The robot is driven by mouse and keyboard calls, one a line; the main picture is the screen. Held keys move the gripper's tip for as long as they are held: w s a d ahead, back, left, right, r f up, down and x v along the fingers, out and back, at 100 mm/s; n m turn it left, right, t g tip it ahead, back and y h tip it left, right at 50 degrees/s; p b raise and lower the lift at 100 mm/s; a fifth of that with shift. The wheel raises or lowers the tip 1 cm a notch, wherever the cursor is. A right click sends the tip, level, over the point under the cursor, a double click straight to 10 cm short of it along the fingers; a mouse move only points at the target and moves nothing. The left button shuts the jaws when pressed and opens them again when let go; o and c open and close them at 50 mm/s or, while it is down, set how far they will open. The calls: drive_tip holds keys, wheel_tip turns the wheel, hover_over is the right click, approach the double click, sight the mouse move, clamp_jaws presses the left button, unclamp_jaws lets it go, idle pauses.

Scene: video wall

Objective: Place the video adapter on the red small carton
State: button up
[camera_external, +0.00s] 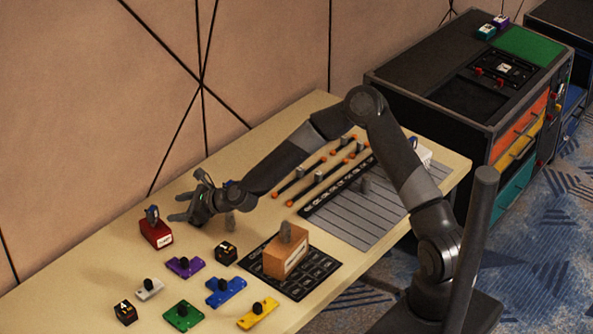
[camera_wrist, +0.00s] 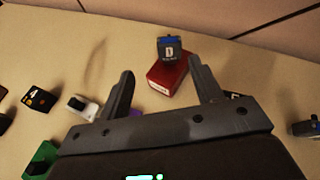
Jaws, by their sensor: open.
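The red small carton (camera_external: 156,234) stands on the table near the wall. A dark grey block with a blue top and a letter D (camera_wrist: 169,50), which looks like the video adapter, rests upright on it; it also shows in the external view (camera_external: 152,215). The red carton also shows in the wrist view (camera_wrist: 167,75). My gripper (camera_external: 179,207) is open and empty, to the right of the carton and apart from it. In the wrist view, the carton and block lie beyond and between the spread fingertips (camera_wrist: 161,70).
A similar small grey-and-blue block (camera_wrist: 304,128) stands at the right in the wrist view. Purple (camera_external: 185,267), blue (camera_external: 226,292), green (camera_external: 183,316), yellow (camera_external: 258,313) and white (camera_external: 149,289) knobbed pieces lie in front. A brown carton (camera_external: 286,258) stands on a black mat.

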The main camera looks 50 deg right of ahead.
drive_tip(key=s+d+r+n+g+h, duration=0.2)
drive_tip(key=s+d+r+n, duration=0.4)
drive_tip(key=s+n, duration=0.4)
drive_tip(key=s+d+r+n+g+h, duration=0.15)
drive_tip(key=s+d+r+n, duration=0.25)
drive_tip(key=s+r+n, duration=0.6)
drive_tip(key=s+d+r+n+g, duration=0.1)
drive_tip(key=s+d+r+n, duration=0.1)
drive_tip(key=s, duration=0.7)
drive_tip(key=s+d+r+n+g+h, duration=0.1)
drive_tip(key=s+d+r+n, duration=0.1)
drive_tip(key=s+d+n, duration=0.2)
drive_tip(key=s+d+r+n+g+h, duration=0.1)
drive_tip(key=s+d+n, duration=0.2)
drive_tip(key=s+d, duration=0.4)
drive_tip(key=s, duration=0.7)
drive_tip(key=shift+d+r, duration=0.25)
drive_tip(key=shift+r, duration=0.15)
idle(2.9)
